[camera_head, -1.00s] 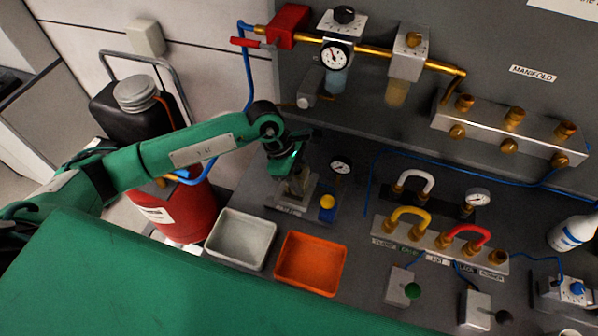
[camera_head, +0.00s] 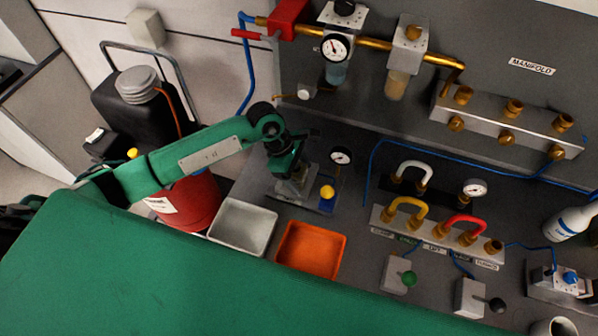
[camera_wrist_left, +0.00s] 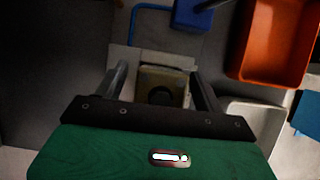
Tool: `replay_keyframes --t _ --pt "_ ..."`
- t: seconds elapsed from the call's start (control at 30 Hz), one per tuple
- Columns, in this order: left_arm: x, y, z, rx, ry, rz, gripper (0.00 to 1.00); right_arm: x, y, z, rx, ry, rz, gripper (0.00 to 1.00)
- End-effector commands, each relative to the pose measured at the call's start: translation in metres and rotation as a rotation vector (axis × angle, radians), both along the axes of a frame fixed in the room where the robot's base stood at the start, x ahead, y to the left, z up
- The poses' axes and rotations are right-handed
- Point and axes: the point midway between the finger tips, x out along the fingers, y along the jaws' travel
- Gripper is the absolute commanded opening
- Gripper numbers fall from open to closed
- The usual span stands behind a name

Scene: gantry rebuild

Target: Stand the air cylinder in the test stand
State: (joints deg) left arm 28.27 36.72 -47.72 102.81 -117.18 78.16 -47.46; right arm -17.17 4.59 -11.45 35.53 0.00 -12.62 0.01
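The test stand (camera_head: 286,197) is a pale plate with a block on it, on the grey bench left of the gauge. My left gripper (camera_head: 289,176) is directly over it, pointing down, and hides much of it. In the left wrist view the two fingers (camera_wrist_left: 160,88) are apart. Between them shows a beige squarish block (camera_wrist_left: 161,85) with a dark round middle, with narrow gaps at both sides. I cannot tell whether this is the air cylinder's end or part of the stand. My right gripper is not in view.
A blue pad with a yellow knob (camera_head: 327,192) and a small gauge (camera_head: 341,156) stand close to the right. A grey tray (camera_head: 243,226) and an orange tray (camera_head: 311,251) are in front. A hose manifold (camera_head: 435,237) is farther right; a red canister (camera_head: 186,200) is left.

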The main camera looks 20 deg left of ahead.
Motion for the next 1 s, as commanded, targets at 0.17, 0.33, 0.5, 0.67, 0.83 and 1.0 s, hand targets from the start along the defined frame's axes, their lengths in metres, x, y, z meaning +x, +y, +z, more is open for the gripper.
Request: replay_keyframes --t 0.17,0.33,0.5,0.67,0.83,1.0 --pt "0.000 0.000 0.000 0.001 0.001 0.000 0.71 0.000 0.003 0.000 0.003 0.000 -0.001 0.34" --pt "0.000 0.002 0.001 0.002 0.000 0.001 0.71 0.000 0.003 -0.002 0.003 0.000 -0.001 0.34" --pt "0.001 0.012 0.020 0.002 -0.004 0.001 0.71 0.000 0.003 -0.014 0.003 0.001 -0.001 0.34" --pt "0.002 0.027 0.053 0.003 -0.006 -0.001 0.71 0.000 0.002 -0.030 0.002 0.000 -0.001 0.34" --pt "0.003 0.042 0.088 0.002 -0.005 0.000 0.71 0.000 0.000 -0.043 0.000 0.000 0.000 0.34" --pt "0.002 0.053 0.113 0.001 -0.002 0.001 0.71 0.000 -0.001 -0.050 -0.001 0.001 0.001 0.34"
